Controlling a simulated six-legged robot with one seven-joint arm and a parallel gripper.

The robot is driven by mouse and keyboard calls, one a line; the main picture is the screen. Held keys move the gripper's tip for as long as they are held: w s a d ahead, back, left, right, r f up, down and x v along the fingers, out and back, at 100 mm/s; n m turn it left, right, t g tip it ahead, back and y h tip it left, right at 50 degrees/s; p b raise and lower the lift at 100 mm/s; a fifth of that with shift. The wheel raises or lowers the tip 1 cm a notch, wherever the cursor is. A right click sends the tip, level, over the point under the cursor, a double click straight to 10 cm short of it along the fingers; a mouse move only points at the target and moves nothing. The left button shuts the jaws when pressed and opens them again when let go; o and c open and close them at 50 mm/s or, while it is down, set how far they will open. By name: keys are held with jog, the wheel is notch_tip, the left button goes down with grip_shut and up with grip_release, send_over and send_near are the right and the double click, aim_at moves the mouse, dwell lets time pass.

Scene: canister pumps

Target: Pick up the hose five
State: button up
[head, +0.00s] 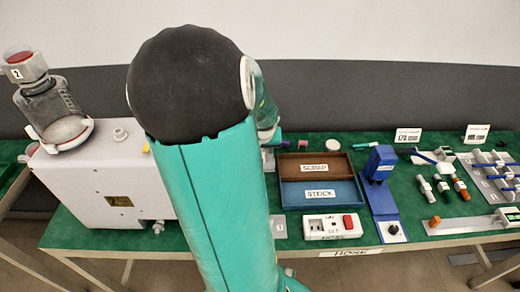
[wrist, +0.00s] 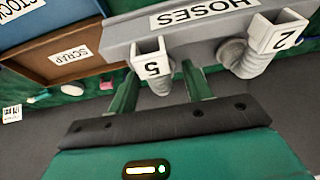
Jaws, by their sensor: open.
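Hose five (wrist: 153,69) hangs from a grey rack labelled HOSES (wrist: 190,25) in the wrist view. Its white tag with a 5 faces the camera, and little of the grey hose shows beside it. My gripper (wrist: 160,82) is open, with one green finger on each side of hose five. I cannot tell whether either finger touches it. Hose two (wrist: 245,60), ribbed and grey with a white tag, hangs to the right on the same rack. In the head view my teal arm covers the middle, and I cannot make out the rack or gripper.
A brown SCRAP tray (head: 315,164) and blue STOCK tray (head: 340,194) sit right of my arm. A white switch box (head: 331,227) and blue stand (head: 380,180) are nearby. A white machine with a clear canister (head: 55,105) stands left. Parts crowd the right end.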

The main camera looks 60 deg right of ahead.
jog(key=shift+d+f, duration=0.15)
jog(key=shift+f, duration=0.2)
jog(key=c, duration=1)
jog(key=shift+w, duration=0.1)
jog(key=shift+w+r, duration=0.1)
jog(key=shift+r, duration=0.8)
jog(key=v, duration=0.4)
jog(key=shift+w+a+f, duration=0.1)
jog(key=shift+w+a, duration=0.1)
jog(key=shift+a, duration=0.1)
jog(key=shift+s+a+r, duration=0.25)
jog(key=shift+a+r, duration=0.55)
jog(key=shift+r, duration=0.25)
jog(key=a+r, duration=0.2)
jog(key=a, duration=0.1)
jog(key=s+a+r, duration=0.1)
jog(key=a, duration=0.3)
jog(key=s+a+r, duration=0.1)
jog(key=a+r, duration=0.1)
jog(key=a, duration=0.1)
jog(key=shift+a+r, duration=0.15)
jog(key=shift+r, duration=0.15)
